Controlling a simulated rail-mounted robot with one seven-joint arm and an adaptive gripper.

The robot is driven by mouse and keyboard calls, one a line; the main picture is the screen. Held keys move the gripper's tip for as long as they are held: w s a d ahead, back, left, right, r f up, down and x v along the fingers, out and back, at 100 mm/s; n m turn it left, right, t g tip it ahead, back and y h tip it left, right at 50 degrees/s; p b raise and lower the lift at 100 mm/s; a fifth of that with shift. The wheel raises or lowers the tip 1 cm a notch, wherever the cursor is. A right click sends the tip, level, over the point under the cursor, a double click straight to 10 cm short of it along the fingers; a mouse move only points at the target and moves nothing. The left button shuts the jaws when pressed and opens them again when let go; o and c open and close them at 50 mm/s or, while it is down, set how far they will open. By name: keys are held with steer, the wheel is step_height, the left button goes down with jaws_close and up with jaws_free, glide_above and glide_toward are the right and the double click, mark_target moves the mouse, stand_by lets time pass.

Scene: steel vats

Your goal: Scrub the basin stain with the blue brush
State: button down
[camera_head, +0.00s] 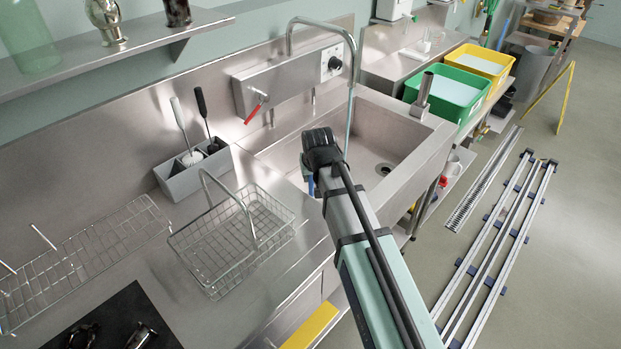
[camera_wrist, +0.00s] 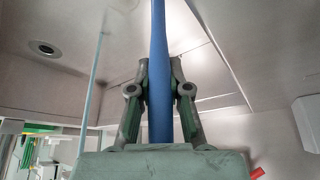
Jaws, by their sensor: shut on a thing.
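My gripper (camera_wrist: 159,68) is shut on the blue brush (camera_wrist: 158,25), whose handle runs up between the two fingers in the wrist view. The brush head is out of that frame. In the head view, my arm reaches over the near edge of the steel basin (camera_head: 400,125), and my wrist hides the fingers. A small blue piece, probably the brush (camera_head: 311,186), shows just left of the wrist. The basin's drain (camera_head: 385,169) is right of my wrist, and it also shows at the upper left of the wrist view. I cannot make out the stain in either view.
A tall curved faucet (camera_head: 351,75) rises close behind my wrist. A red lever (camera_head: 252,113) sticks out from the wall unit. Left of the basin stand a wire basket (camera_head: 225,245) and a grey holder (camera_head: 183,184) with two brushes. Green (camera_head: 450,92) and yellow tubs stand at the right.

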steer(key=shift+d+r, duration=0.1)
steer(key=shift+r, duration=0.5)
steer(key=shift+r+p, duration=1.8)
steer(key=shift+r, duration=0.6)
